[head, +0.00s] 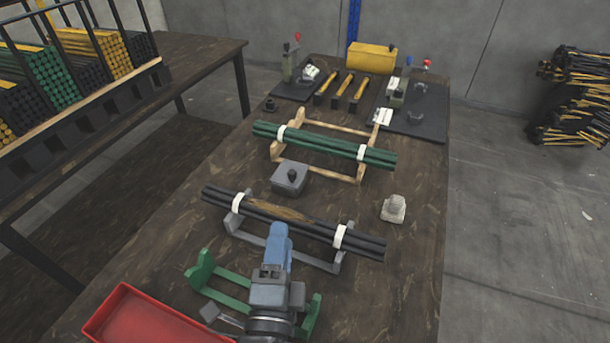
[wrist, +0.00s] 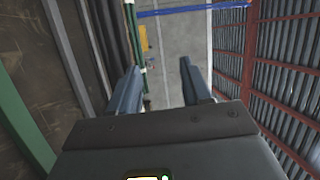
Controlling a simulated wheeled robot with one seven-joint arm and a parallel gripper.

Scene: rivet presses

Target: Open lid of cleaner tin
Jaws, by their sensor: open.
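The likely cleaner tin is a squat grey box (head: 289,179) with a dark knob (head: 292,174) on top. It stands on the table between the two rod bundles, and its lid looks shut. My gripper (head: 279,230) is in front of the near black rod bundle in the head view, nearer the camera than the tin. Its two blue fingers are apart with nothing between them in the wrist view (wrist: 160,80). The tin cannot be made out in the wrist view.
Black rods (head: 300,222) lie on a grey cradle; green rods (head: 325,145) lie on a wooden one. A green stand (head: 202,270) and red tray (head: 140,318) are near. A pale lump (head: 394,209) sits right. Presses and yellow-handled tools stand behind.

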